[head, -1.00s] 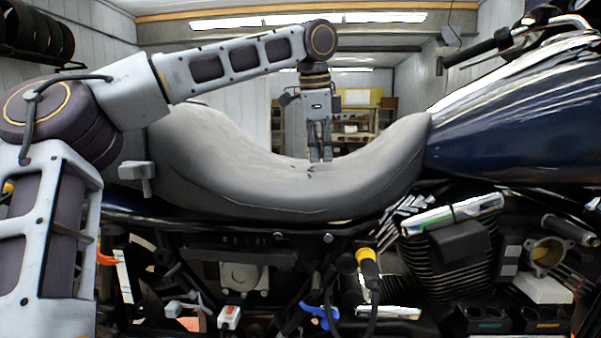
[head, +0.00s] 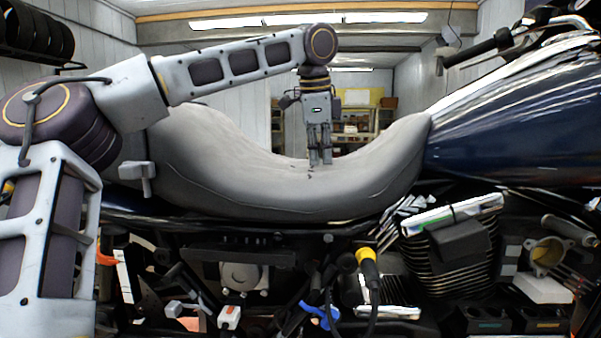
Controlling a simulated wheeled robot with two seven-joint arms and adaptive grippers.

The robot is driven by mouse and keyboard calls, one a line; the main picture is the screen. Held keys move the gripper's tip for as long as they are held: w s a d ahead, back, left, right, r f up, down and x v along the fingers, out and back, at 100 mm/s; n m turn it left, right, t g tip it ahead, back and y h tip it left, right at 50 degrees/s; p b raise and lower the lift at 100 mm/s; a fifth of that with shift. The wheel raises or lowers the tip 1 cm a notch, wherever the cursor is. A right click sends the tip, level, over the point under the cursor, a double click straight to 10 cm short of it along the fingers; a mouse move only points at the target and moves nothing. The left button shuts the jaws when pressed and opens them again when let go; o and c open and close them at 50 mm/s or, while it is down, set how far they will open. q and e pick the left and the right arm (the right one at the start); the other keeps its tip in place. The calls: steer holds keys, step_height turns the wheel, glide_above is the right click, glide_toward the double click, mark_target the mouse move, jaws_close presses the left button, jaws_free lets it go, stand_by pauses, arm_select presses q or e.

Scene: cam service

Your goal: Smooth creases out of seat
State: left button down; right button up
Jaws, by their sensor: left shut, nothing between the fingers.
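The grey motorcycle seat (head: 230,170) runs across the middle of the head view, with a raised back at the left and a dip at its centre. A few small dark creases (head: 311,170) show at the dip. My left gripper (head: 320,163) points straight down over the dip. Its fingers are shut and empty, with the tips at the seat surface right by the creases. I cannot tell whether they press on it. My right gripper is not in view.
The dark blue fuel tank (head: 510,130) rises right of the seat, with the handlebar (head: 500,42) above it. The engine (head: 455,260) and a yellow-ended cable (head: 368,265) are below. The space above the seat is open apart from my left arm.

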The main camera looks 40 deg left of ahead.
mark_target(297, 166)
arm_select(q)
steer(key=shift+s+f, duration=0.1)
steer(key=shift+f, duration=0.2)
stand_by(0.7)
steer(key=shift+a, duration=0.15)
steer(key=shift+s+a, duration=0.4)
steer(key=shift+a, duration=0.35)
steer(key=shift+s+a+r, duration=0.1)
steer(key=shift+s+a, duration=0.15)
steer(key=shift+a, duration=0.15)
steer(key=shift+s+a, duration=0.2)
steer(key=shift+s+a, duration=0.1)
steer(key=shift+a, duration=0.05)
steer(key=shift+s+a, duration=0.3)
steer(key=shift+a, duration=0.2)
steer(key=shift+s+a, duration=0.15)
steer(key=shift+a, duration=0.1)
stand_by(0.5)
